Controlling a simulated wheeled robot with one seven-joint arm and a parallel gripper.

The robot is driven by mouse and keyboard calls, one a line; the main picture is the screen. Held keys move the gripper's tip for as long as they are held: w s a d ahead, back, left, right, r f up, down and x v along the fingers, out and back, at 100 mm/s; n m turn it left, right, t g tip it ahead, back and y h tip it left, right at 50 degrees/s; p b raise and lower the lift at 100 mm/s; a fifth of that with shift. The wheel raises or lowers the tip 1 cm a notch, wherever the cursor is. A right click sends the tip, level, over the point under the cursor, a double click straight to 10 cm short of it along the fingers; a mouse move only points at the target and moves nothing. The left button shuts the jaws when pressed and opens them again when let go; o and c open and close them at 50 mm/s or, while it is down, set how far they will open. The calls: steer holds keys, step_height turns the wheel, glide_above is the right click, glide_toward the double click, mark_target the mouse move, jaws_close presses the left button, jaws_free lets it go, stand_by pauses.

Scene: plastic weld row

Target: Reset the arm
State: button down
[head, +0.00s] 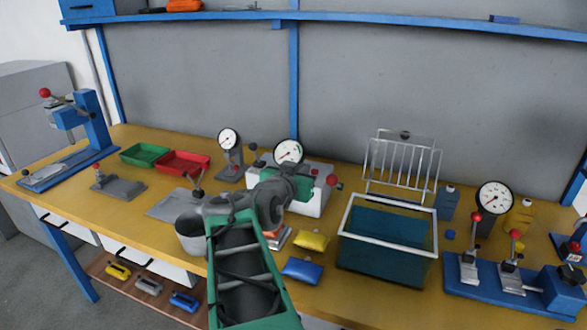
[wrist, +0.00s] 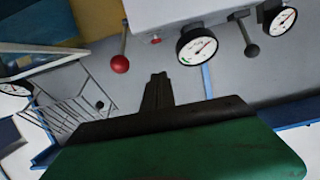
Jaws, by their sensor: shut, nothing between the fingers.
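My arm (head: 240,265) reaches up from the bottom of the head view and bends at its upper end over the middle of the bench. My gripper (wrist: 158,78) shows in the wrist view as two dark fingers pressed together, with nothing between them, ahead of a green body. In the head view the arm links hide the fingertips. The gripper is near a white machine (wrist: 183,14) with a dial gauge (wrist: 197,46) and a red-knobbed lever (wrist: 120,63). I see no contact between the fingers and the machine.
A blue-green tank (head: 385,245) and a wire rack (head: 402,165) stand right of my arm. Yellow (head: 311,240) and blue (head: 302,270) packets lie beside it. A grey cup (head: 190,238) is close on the left. Green (head: 145,153) and red (head: 183,162) trays sit further left.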

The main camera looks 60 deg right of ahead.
steer(key=w+a+f+n+t+y+p, duration=0.15)
steer(key=w+a+n+y+p, duration=0.25)
steer(key=w+a, duration=0.5)
steer(key=w+a+f+n+t+y+p, duration=0.1)
steer(key=w+a+n+t+y+p, duration=0.3)
steer(key=a, duration=0.9)
steer(key=s+a+n+g+y+p, duration=0.2)
steer(key=a+n+y+p, duration=0.1)
steer(key=a, duration=0.8)
steer(key=s+a+f+n+g+y+p, duration=0.1)
steer(key=s+a+n+g+y+p, duration=0.2)
steer(key=a, duration=0.9)
steer(key=n+y, duration=0.1)
steer(key=n, duration=0.1)
steer(key=shift+s+a+n, duration=0.2)
steer(key=shift+s+n, duration=0.1)
